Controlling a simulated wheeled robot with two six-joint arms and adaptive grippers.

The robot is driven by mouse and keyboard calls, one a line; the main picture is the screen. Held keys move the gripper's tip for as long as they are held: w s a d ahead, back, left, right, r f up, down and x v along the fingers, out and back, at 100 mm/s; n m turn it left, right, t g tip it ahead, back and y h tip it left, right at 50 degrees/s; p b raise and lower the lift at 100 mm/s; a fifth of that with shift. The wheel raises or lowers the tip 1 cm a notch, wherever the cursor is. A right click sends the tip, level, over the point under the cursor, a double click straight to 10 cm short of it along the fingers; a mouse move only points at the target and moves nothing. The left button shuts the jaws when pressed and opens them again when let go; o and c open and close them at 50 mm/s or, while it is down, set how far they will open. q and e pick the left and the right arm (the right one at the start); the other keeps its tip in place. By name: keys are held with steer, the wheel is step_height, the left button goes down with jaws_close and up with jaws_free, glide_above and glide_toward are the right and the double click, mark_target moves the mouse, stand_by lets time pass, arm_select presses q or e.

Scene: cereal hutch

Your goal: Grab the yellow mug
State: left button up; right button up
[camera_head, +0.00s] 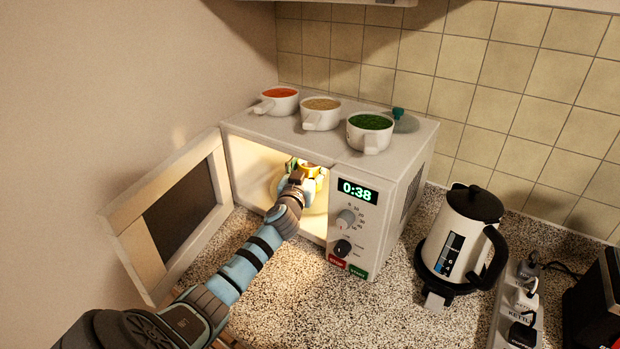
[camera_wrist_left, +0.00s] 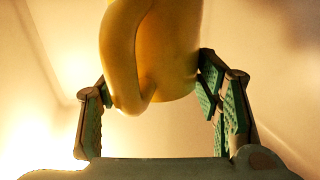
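The yellow mug (camera_head: 307,168) is inside the open, lit microwave (camera_head: 388,200), partly hidden by my left gripper (camera_head: 297,178). In the left wrist view the mug (camera_wrist_left: 170,50) fills the upper middle, its curved handle on the left. My left gripper (camera_wrist_left: 155,85) has its green-padded fingers on both sides of the mug, their tips inclined inward and seeming to touch the handle side and the body. It looks shut on the mug. The top of the mug is outside the wrist view. My right gripper is not in view.
The microwave door (camera_head: 170,215) stands open at the left. Three bowls, red (camera_head: 279,101), tan (camera_head: 321,114) and green (camera_head: 370,133), and a lid (camera_head: 401,122) sit on top. A kettle (camera_head: 462,238) and power strip (camera_head: 520,305) stand right. The counter (camera_head: 400,310) in front is clear.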

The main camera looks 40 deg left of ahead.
arm_select(q)
steer(key=c, duration=0.6)
steer(key=shift+c, duration=0.6)
steer(key=shift+w+r, duration=0.1)
steer(key=shift+r, duration=0.05)
